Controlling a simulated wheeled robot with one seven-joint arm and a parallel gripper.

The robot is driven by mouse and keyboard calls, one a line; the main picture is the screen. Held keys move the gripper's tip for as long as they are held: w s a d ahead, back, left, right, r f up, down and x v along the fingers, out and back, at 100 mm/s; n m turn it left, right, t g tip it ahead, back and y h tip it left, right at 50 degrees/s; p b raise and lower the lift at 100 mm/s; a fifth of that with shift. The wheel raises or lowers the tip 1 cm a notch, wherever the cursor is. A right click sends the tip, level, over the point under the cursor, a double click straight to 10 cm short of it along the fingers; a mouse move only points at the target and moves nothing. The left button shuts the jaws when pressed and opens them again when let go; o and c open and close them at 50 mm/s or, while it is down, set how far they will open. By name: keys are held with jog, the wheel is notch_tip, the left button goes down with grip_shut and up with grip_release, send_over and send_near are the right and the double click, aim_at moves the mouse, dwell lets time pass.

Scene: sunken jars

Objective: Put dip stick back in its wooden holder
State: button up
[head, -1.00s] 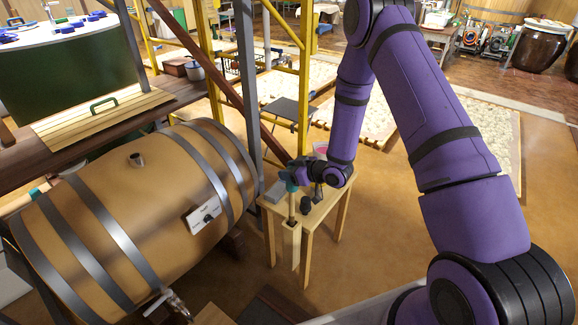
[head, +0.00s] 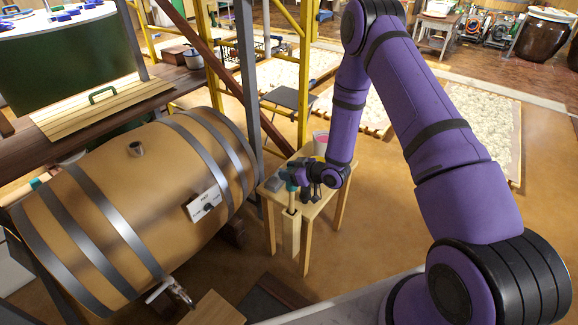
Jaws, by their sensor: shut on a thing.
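My gripper (head: 291,178) is at the front left of a small wooden table, shut on the teal handle of the dip stick (head: 291,201). The stick hangs about upright below the gripper. Its lower part goes out of sight at the top of the wooden holder (head: 290,236), a tall narrow light-wood box at the table's front edge. The stick looks to be inside the holder's mouth, with a short length showing above it. How deep its tip reaches is hidden.
The small table (head: 318,211) also carries a grey block (head: 273,184), a dark item (head: 306,194) and a cup with pink contents (head: 320,143). A large banded barrel (head: 140,205) lies close on the left. A grey post and yellow frame (head: 304,75) stand behind. Floor at right is open.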

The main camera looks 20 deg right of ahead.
jog(key=shift+f, duration=2.6)
notch_tip(320, 180, down, 8)
jog(key=o, duration=1.1)
jog(key=v, duration=1.1)
jog(key=shift+w, duration=0.1)
jog(key=shift+w, duration=0.1)
